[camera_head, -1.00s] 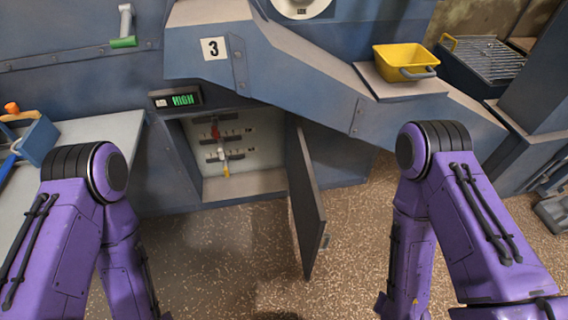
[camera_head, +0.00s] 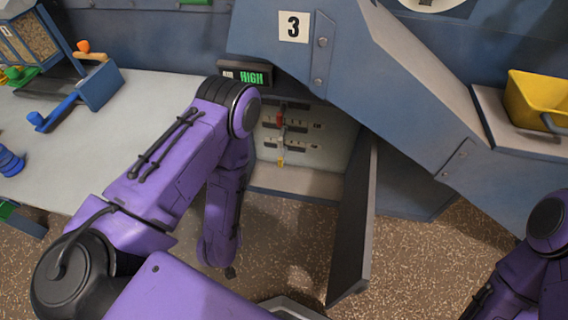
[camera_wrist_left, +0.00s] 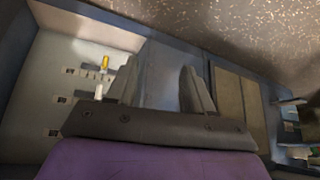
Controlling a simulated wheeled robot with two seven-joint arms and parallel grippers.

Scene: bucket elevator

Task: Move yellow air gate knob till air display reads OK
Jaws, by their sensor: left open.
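The air display (camera_head: 252,78) reads HIGH in green above an open cabinet. Inside, a pale control panel (camera_head: 310,135) carries a red knob (camera_head: 280,118), a pale knob below it and the yellow knob (camera_head: 281,160) lowest. In the left wrist view the yellow knob (camera_wrist_left: 105,62) and a white knob (camera_wrist_left: 98,92) show at the left, partly beside a finger. My left gripper (camera_wrist_left: 160,85) is open, with nothing between its fingers, and the yellow knob lies outside them, to the left. My right gripper is out of view.
The dark cabinet door (camera_head: 355,225) stands open on the right of the opening. A grey table (camera_head: 150,95) with blue parts is on the left. A yellow bin (camera_head: 535,100) sits on a ledge at right. Speckled floor lies in front.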

